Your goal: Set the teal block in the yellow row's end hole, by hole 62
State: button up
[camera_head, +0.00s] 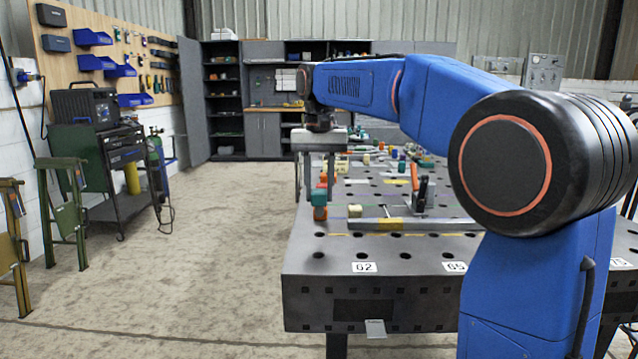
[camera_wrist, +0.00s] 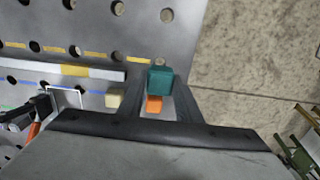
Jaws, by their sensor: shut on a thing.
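The teal block (camera_head: 319,197) is between the fingertips of my gripper (camera_head: 318,190), near the left edge of the table. The yellow row (camera_wrist: 98,56) runs across the table towards the teal block in the wrist view. The number 62 label (camera_head: 364,267) is on the table's front edge.
A pale cream block (camera_head: 355,211) stands right of the teal block. A grey bar with a yellow patch (camera_head: 390,224) and an orange-handled clamp (camera_head: 417,188) lie beyond the yellow row. The perforated table (camera_head: 300,262) holds several small parts farther back.

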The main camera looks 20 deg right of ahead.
aim_at(319, 214)
jog(key=shift+f, duration=2)
jog(key=shift+f, duration=2.15)
jog(key=o, duration=1.3)
jog(key=shift+o, duration=0.2)
jog(key=shift+r, duration=0.1)
notch_tip(319, 214, up, 17)
jog(key=shift+r, duration=0.1)
jog(key=shift+s, duration=0.15)
